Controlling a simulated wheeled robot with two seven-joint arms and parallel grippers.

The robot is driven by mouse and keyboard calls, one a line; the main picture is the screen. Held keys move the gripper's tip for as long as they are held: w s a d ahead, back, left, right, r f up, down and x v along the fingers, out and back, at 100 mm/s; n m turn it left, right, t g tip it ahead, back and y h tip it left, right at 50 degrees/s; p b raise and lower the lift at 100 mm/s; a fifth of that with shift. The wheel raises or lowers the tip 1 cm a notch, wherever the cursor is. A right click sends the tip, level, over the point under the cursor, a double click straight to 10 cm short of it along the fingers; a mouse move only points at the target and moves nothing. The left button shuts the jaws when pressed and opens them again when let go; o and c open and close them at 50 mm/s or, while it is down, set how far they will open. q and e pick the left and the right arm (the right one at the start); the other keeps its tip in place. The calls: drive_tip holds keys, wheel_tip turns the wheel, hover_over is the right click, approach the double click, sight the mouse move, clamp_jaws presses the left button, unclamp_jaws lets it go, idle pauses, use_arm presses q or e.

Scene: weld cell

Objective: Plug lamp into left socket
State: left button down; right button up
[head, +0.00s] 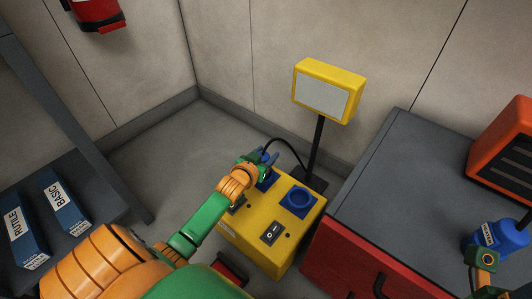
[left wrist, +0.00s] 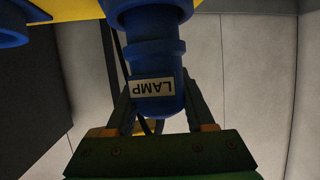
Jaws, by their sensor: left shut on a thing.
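The blue plug labelled LAMP (left wrist: 154,92) is between the fingers of my left gripper (left wrist: 155,112), which is shut on it. In the left wrist view the plug's far end meets a blue socket collar (left wrist: 150,8) on the yellow box; how deep it sits I cannot tell. In the head view my left gripper (head: 263,164) is at the left socket of the yellow box (head: 272,236), hiding most of it. The right socket (head: 299,200) is uncovered. The yellow lamp (head: 328,92) stands behind on a dark pole. Part of my right arm shows at the lower right, beside a labelled blue plug (head: 489,235).
A rocker switch (head: 272,233) is on the box's top. A red cabinet with a grey top (head: 405,165) stands close on the right, with an orange appliance (head: 508,150) on it. Blue cartons (head: 64,200) lie on a shelf at left. A black cord loops behind the gripper.

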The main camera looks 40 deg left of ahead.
use_arm(q)
drive_tip(key=shift+f+b, duration=0.5)
drive_tip(key=shift+f, duration=0.05)
drive_tip(key=c, duration=0.5)
unclamp_jaws()
drive_tip(key=shift+c, duration=0.2)
